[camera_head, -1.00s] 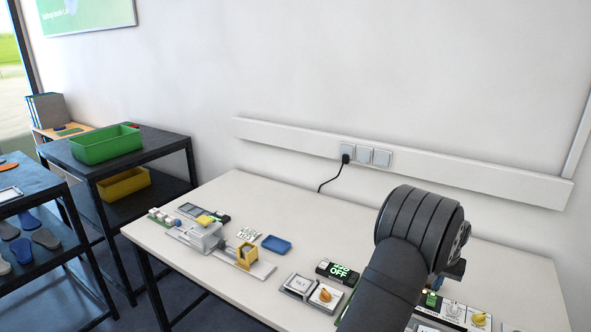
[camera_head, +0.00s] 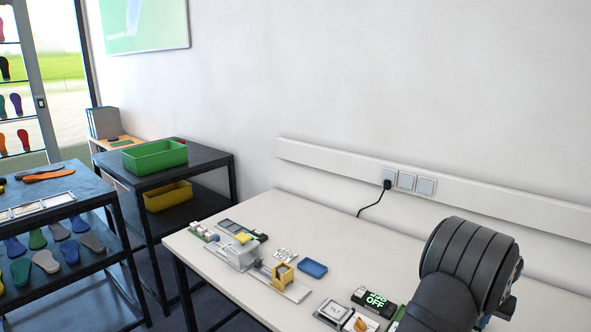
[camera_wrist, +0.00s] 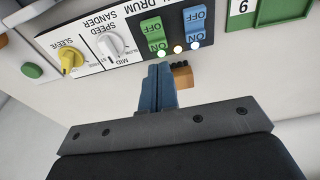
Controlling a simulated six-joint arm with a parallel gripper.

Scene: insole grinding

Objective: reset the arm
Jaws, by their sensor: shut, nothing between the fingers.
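My gripper (camera_wrist: 158,88) shows in the wrist view with its two blue fingers together and nothing between them. Its fingertips point toward the drum sander panel (camera_wrist: 100,45), just short of the green switch (camera_wrist: 152,35) and blue switch (camera_wrist: 195,25). A small orange-brown block (camera_wrist: 181,77) with dark studs lies right beside the fingertips; I cannot tell whether they touch. In the head view my dark arm fills the lower right and hides the gripper.
Left are a shelf of insoles (camera_head: 60,255), a green bin (camera_head: 154,157) and a yellow bin (camera_head: 168,196). Space above the table is clear.

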